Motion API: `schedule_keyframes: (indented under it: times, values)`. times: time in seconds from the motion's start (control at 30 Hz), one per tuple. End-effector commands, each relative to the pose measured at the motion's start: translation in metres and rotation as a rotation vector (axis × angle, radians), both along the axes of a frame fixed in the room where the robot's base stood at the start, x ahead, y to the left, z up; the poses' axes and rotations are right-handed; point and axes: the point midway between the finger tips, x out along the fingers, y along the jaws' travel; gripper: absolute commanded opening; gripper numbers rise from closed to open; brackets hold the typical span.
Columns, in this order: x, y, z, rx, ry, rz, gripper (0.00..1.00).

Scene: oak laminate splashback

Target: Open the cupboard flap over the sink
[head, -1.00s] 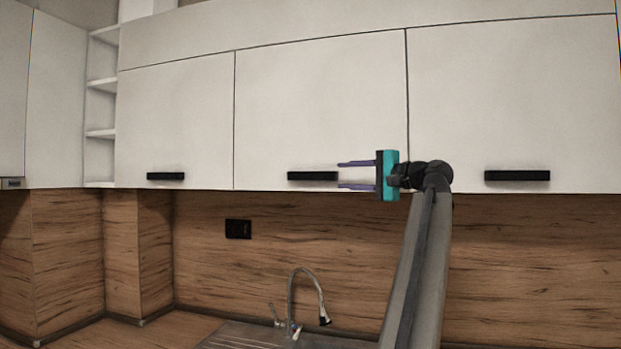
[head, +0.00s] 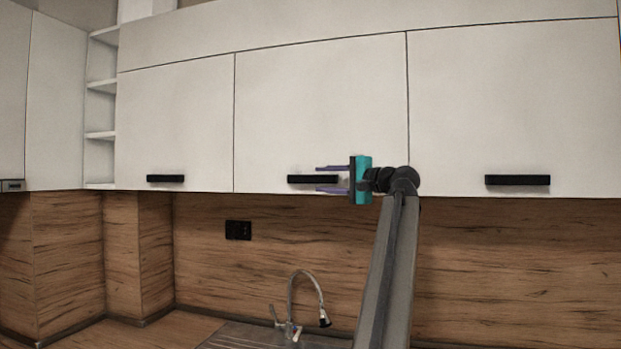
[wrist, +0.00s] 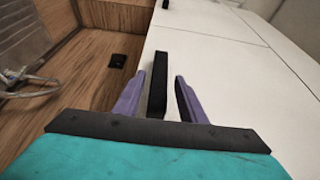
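The cupboard flap over the sink (head: 320,110) is the middle white door, and it is closed. Its black bar handle (head: 300,179) is near its lower edge. My gripper (head: 318,180) is open, with its purple fingers pointing left and overlapping the handle's right part in the head view. In the wrist view the handle (wrist: 158,85) stands between the two fingertips (wrist: 157,83), with a gap to the right finger and the left finger close beside it. The sink (head: 240,335) with its curved tap (head: 308,275) lies below.
Closed white flaps with black handles stand on the left (head: 175,120) and right (head: 510,110). Open shelves (head: 101,110) are at the far left. A black socket (head: 238,230) is on the wooden splashback (head: 500,270). The space in front of the flap is clear apart from my arm.

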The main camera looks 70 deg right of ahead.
Motion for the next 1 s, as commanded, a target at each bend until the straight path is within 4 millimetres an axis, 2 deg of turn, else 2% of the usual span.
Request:
schedule_keyframes:
  times: [0.2,0.4,0.83,0.87,1.0]
  values:
    - [0.031,-0.010,0.001,0.001,0.000,0.002,0.38]
    - [0.048,-0.017,0.001,0.001,0.001,0.000,0.38]
    - [0.055,-0.019,0.000,0.001,0.000,0.000,0.38]
    - [0.055,-0.019,0.000,0.001,0.000,0.000,0.34]
    - [0.055,-0.019,0.000,0.001,0.000,0.000,0.10]
